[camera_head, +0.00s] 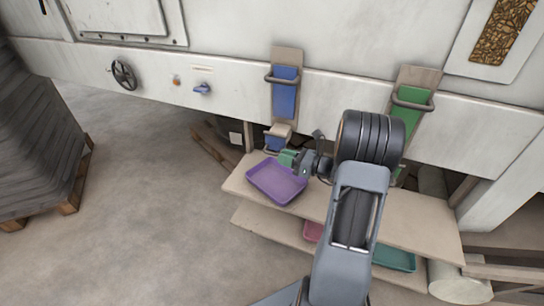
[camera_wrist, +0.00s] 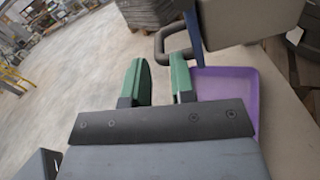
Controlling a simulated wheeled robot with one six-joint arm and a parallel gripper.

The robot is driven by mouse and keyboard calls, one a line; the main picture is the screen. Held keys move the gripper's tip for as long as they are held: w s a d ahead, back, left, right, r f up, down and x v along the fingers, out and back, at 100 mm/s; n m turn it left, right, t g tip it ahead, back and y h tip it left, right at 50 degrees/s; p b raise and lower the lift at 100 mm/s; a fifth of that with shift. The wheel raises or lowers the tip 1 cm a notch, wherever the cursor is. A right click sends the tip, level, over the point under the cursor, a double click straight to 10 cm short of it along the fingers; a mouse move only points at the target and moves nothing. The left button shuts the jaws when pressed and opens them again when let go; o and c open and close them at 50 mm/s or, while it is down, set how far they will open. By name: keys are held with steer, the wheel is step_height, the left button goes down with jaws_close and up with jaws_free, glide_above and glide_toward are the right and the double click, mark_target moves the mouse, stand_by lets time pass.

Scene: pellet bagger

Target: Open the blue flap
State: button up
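A blue chute (camera_head: 284,98) with a dark handle across its top hangs on the white machine front. At its lower end is a small blue flap (camera_head: 277,137) with a grey-beige top and a dark bar handle (camera_head: 272,151). The handle also shows in the wrist view (camera_wrist: 160,43), beside a narrow blue strip (camera_wrist: 193,32). My gripper (camera_head: 287,157) is just below and right of the flap. In the wrist view its green fingers (camera_wrist: 160,80) are apart with nothing visible between them. The handle is just ahead of the fingertips; I cannot tell whether they touch.
A purple tray (camera_head: 275,181) lies on the shelf (camera_head: 420,215) under the flap, close below my gripper. A green chute (camera_head: 407,122) is to the right, partly behind my arm. Pink and teal trays (camera_head: 395,257) are on the lower shelf.

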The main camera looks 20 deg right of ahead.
mark_target(272, 154)
steer(key=shift+x, duration=2.45)
steer(key=shift+s, duration=0.1)
jaws_close()
